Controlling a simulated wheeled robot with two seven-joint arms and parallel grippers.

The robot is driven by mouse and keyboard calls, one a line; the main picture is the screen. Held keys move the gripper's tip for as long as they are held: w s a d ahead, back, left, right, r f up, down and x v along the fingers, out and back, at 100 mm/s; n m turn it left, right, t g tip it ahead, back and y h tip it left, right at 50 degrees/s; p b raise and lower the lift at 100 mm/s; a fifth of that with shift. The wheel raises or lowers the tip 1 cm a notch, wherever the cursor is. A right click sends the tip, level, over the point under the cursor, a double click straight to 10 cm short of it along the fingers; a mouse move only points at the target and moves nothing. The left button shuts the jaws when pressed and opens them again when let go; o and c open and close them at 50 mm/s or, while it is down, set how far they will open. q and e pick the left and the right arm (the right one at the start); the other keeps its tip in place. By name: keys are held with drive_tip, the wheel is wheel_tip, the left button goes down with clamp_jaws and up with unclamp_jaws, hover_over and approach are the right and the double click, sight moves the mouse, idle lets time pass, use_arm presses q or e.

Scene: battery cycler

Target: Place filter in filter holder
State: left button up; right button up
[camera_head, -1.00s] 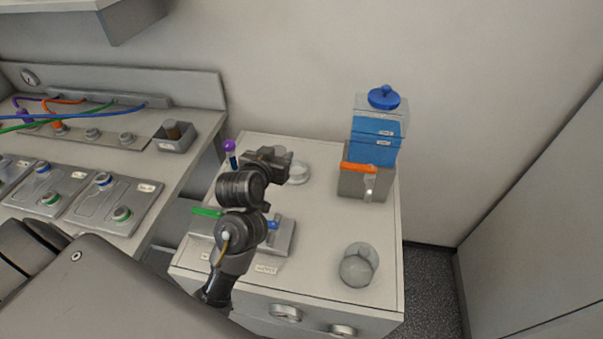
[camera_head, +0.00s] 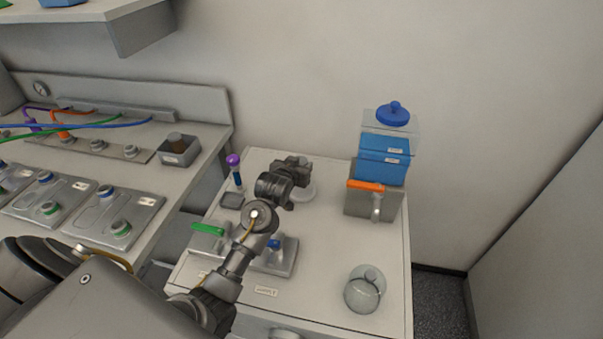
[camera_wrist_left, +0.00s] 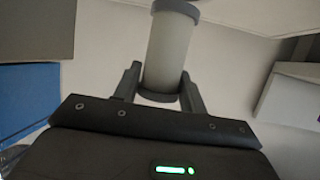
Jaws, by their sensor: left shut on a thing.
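My left gripper (camera_wrist_left: 160,92) is shut on a pale cylinder with grey end caps, probably the filter (camera_wrist_left: 170,50); the wrist view shows it standing up between the fingers. In the head view the left gripper (camera_head: 296,168) is over the back of the white cabinet, and the filter cannot be made out there. A pale round piece (camera_head: 304,192) shows partly beneath the gripper. I cannot tell which fixture is the filter holder. My right gripper is not in view.
A blue tank (camera_head: 384,160) stands above a grey box with an orange handle (camera_head: 365,185) at the back right. A glass dome (camera_head: 365,290) is at the front right. A purple-capped tube (camera_head: 236,172) stands left of my arm. The cabinet top (camera_head: 335,240) has free room in the middle.

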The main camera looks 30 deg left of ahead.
use_arm(q)
drive_tip(key=shift+w+a+f, duration=0.25)
drive_tip(key=shift+w+f, duration=0.75)
drive_tip(key=shift+f, duration=0.15)
wheel_tip(320, 180, down, 2)
drive_tip(key=shift+f+p, duration=0.1)
drive_tip(key=shift+p, duration=0.5)
drive_tip(key=shift+f, duration=0.35)
drive_tip(key=shift+f, duration=0.15)
drive_tip(key=shift+f, duration=0.15)
drive_tip(key=o, duration=1)
drive_tip(key=shift+c, duration=0.2)
